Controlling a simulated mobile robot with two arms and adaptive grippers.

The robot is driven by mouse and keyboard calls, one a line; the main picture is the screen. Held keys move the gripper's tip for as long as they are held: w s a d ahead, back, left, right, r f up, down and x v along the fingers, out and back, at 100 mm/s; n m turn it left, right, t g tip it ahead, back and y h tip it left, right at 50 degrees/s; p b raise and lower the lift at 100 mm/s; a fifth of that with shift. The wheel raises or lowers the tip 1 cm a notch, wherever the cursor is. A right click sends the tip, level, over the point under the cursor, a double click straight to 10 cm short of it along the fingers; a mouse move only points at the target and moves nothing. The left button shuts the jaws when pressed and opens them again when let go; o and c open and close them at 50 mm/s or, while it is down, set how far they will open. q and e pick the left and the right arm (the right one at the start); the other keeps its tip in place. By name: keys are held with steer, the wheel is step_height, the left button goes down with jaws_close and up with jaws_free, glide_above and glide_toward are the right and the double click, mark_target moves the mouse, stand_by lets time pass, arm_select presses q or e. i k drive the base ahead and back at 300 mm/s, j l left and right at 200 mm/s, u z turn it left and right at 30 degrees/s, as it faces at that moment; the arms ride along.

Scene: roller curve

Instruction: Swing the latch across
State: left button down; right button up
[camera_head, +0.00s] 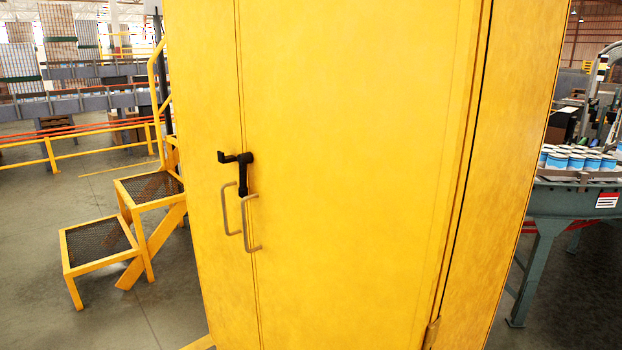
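A black latch (244,172) sits on the front of a tall yellow cabinet (345,150), at the seam between its narrow left panel and its wide door. One arm of the latch points left and ends in a short hooked tip. Its thicker part hangs down along the seam. Two bent metal handles, a left one (228,210) and a right one (246,224), stand just below, one on each side of the seam. Neither of my grippers shows in the head view.
Yellow steps (100,240) with mesh treads and a yellow railing (85,147) stand left of the cabinet. A conveyor (575,205) carrying several blue-and-white cans is at the right. Nothing stands in front of the latch in view.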

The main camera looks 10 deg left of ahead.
mark_target(243, 158)
steer(key=i+j+z, duration=0.15)
steer(key=z, duration=0.3)
steer(key=j+z, duration=0.25)
steer(key=z, duration=0.2)
steer(key=i+j+z, duration=0.1)
steer(key=j+z, duration=0.2)
steer(key=z, duration=0.15)
steer(key=j+z, duration=0.3)
steer(key=z, duration=0.15)
steer(key=j+z, duration=0.25)
steer(key=z, duration=0.2)
